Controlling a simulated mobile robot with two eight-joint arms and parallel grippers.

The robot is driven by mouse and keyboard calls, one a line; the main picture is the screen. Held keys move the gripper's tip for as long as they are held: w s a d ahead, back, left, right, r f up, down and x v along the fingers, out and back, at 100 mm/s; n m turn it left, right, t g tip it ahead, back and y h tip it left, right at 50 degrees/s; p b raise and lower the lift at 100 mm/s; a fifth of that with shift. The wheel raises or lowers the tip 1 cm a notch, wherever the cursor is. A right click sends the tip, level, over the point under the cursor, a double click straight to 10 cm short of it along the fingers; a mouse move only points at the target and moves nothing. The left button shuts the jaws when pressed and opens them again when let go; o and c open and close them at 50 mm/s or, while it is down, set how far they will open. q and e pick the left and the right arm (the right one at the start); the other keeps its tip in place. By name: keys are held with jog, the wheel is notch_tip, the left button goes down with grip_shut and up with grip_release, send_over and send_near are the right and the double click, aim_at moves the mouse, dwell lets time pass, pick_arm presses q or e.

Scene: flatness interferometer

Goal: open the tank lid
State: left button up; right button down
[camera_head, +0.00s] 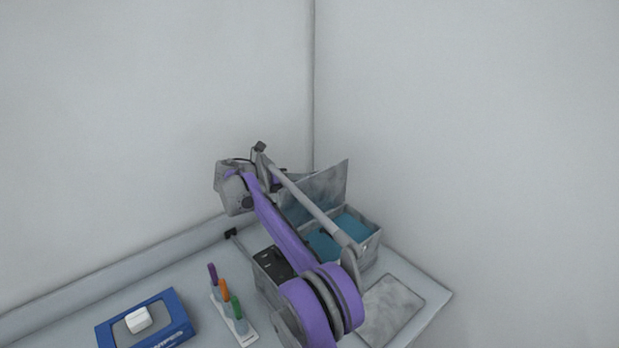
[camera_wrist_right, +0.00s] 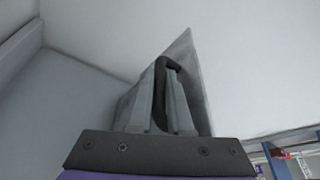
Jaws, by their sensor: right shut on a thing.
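The tank (camera_head: 368,250) is a grey box on the table in the corner, with blue inside showing through its open top. Its grey lid (camera_head: 325,188) stands raised and steeply tilted along one side of the tank; it also shows behind the fingers in the right wrist view (camera_wrist_right: 198,75). My right gripper (camera_wrist_right: 165,92) is shut on the dark curved handle (camera_wrist_right: 172,63) of the lid. In the head view my purple and grey right arm crosses in front of the tank and hides part of it and the lid. My left gripper is in neither view.
A rack with purple, orange and green-capped pens or tubes (camera_head: 232,312) stands left of the tank. A blue box with a white piece (camera_head: 180,318) lies farther left. A grey flat plate (camera_head: 392,308) lies at the right table edge. Walls close off the back.

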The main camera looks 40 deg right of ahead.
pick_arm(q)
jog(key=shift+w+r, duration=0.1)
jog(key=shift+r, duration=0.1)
pick_arm(e)
jog(key=shift+w+f, duration=0.15)
jog(key=shift+w, duration=0.2)
jog(key=shift+n, duration=0.3)
jog(key=c, duration=1.1)
grip_release()
jog(key=shift+a, duration=0.1)
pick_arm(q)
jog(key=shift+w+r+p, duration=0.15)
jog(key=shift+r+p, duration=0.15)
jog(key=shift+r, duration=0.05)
pick_arm(e)
jog(key=v, duration=1)
jog(key=shift+w+a, duration=0.25)
jog(key=shift+a, duration=0.1)
